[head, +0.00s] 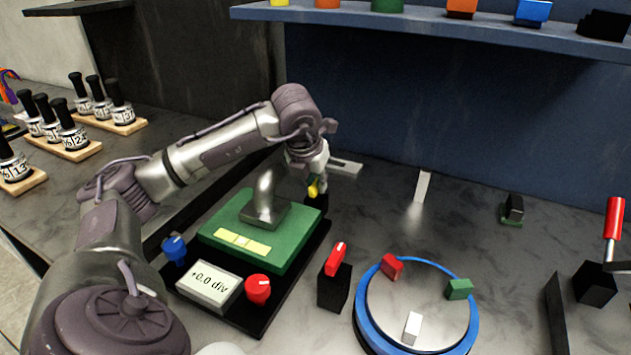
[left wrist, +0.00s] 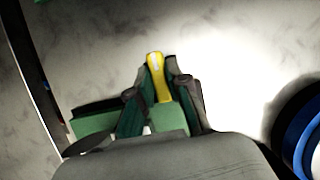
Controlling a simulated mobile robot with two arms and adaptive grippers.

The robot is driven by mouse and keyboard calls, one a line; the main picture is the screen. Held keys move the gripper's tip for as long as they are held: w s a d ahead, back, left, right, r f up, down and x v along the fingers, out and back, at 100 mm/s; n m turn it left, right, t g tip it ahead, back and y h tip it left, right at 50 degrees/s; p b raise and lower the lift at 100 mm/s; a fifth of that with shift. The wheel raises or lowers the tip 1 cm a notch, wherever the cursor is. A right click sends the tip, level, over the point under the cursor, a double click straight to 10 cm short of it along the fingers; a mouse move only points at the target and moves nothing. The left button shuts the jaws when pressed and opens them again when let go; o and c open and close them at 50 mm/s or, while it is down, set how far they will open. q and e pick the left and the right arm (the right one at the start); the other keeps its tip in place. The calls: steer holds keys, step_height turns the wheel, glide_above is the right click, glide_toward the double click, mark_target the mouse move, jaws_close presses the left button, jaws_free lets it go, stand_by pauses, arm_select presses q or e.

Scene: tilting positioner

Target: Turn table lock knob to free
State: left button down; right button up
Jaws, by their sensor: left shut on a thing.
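A green tilting positioner (head: 225,238) stands on a black base, with a grey metal post on top. A blue knob (head: 174,248) and a red knob (head: 258,289) sit at its front corners, beside a display (head: 207,285) reading "+0.0 div". A yellow knob (head: 312,189) stands on a black block behind the positioner's right corner. My left gripper (head: 317,178) reaches down over the yellow knob and is shut on it. In the left wrist view, the yellow knob (left wrist: 157,75) shows between the two fingers. No knob label is readable. My right gripper is not in view.
A black post with a red knob (head: 336,259) stands right of the positioner. A blue-rimmed turntable (head: 365,325) carries red, green and white blocks. A red-handled lever (head: 613,218) is at far right. A shelf (head: 420,29) runs above the back. The back middle bench is mostly clear.

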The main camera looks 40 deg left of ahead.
arm_select(q)
steer(key=c, duration=1.1)
jaws_free()
steer(key=shift+r, duration=0.1)
steer(key=v, duration=1.2)
